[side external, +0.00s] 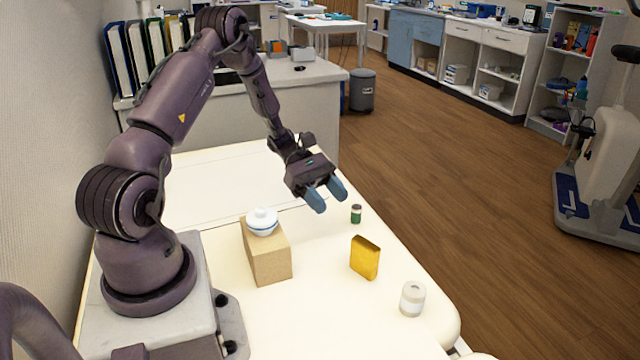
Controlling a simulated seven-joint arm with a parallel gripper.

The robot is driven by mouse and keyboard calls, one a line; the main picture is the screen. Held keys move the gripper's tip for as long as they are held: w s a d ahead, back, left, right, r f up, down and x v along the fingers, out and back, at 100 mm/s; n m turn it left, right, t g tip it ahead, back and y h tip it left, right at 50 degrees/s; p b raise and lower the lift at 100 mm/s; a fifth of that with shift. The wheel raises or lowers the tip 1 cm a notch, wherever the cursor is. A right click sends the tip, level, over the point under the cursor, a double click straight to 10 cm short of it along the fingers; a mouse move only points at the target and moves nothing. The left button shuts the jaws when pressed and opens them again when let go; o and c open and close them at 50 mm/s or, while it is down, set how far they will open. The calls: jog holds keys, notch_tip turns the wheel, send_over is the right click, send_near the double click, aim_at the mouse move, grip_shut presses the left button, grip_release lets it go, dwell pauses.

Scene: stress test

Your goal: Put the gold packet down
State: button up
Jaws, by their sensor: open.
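The gold packet (364,258) stands upright on the cream-coloured table (330,300), right of the middle. Its faces are clear and nothing grips it. My gripper (328,196) has two blue fingers, which are apart with nothing between them. It hangs above the table, behind and to the left of the packet, clear of it.
A small green jar (356,213) stands behind the packet. A tan box (266,252) with a white lidded bowl (262,221) on top stands left. The table between box and packet is bare.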

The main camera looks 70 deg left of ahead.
jog(key=d+r+m+g+y, duration=0.3)
jog(key=d+r+m, duration=0.3)
jog(key=r, duration=0.3)
jog(key=s+d+r+m+t+y, duration=0.4)
jog(key=s+d+r+m+y, duration=0.5)
jog(key=s+r+m, duration=0.4)
jog(key=r+m, duration=0.1)
jog(key=m, duration=0.1)
jog(key=shift+s+d+r+m, duration=0.25)
jog(key=shift+s+d+m, duration=0.05)
jog(key=shift+s+m, duration=0.1)
